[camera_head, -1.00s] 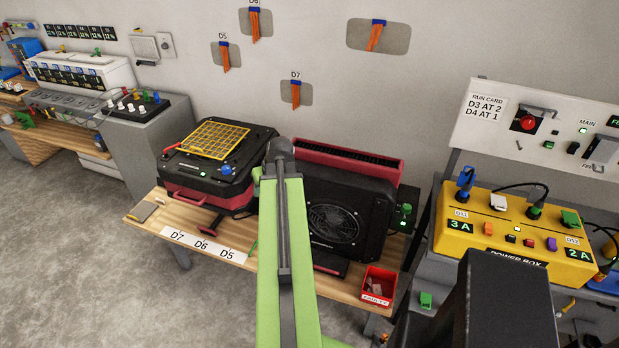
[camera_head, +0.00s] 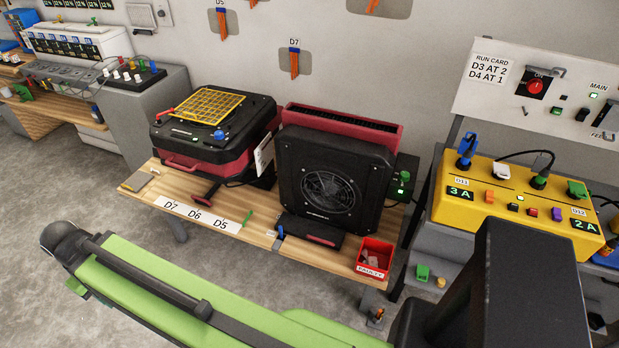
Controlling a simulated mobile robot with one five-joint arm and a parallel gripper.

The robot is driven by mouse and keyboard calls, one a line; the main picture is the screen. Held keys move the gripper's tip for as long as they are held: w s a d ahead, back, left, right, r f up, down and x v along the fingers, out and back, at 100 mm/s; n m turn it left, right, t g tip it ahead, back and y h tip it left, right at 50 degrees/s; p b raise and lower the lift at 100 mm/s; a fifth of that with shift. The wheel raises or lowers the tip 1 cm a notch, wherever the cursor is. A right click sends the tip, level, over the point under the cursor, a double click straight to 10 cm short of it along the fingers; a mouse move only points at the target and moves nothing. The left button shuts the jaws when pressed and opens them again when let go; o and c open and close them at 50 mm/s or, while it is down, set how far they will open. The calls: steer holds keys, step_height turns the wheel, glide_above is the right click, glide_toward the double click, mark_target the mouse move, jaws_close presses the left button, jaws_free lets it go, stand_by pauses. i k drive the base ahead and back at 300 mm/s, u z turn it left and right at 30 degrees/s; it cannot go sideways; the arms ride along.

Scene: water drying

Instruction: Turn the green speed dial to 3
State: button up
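A small green knob (camera_head: 403,177) sits on a dark box at the right side of the black fan unit (camera_head: 333,180). It looks like the green speed dial, but its numbers and pointer are too small to read. A small lit light is beside it. My green arm crosses the lower left of the picture, with a dark joint at its far left end, well away from the knob. My gripper cannot be seen.
The wooden bench (camera_head: 262,236) also holds a black-and-red unit with a yellow grid (camera_head: 208,104) and a red tray (camera_head: 374,258). A yellow power box (camera_head: 520,205) stands at right. A run card (camera_head: 489,71) hangs above it. Grey floor is open at left.

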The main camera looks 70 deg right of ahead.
mark_target(404, 177)
steer(key=z, duration=0.45)
steer(key=k, duration=1.15)
steer(key=z, duration=0.65)
steer(key=i, duration=0.5)
steer(key=u, duration=0.4)
steer(key=k, duration=0.85)
steer(key=u, duration=0.2)
steer(key=i, duration=0.6)
steer(key=z, duration=0.05)
